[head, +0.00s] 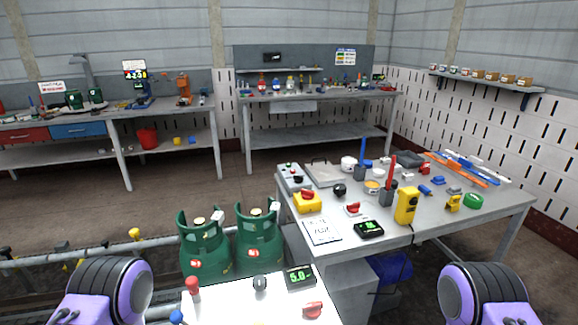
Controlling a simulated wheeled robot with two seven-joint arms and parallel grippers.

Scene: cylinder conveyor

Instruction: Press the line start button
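A small grey control box (291,178) with several small buttons stands at the back left corner of the grey work table (450,222). I cannot read its labels, so I cannot tell whether one is the line start button. In front of it is a yellow box (308,204) with a red control on top. A red switch (353,208) on a pale base sits to its right. Only purple and black parts of my two arms show at the lower left and lower right. Neither gripper is in view, and no contact with any button shows.
Two green gas cylinders (205,252) stand left of the table by a rail (70,257). A white surface (235,307) below them carries a display (300,277) and knobs. A yellow handheld device (406,206) and tools crowd the table. Benches line the back wall.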

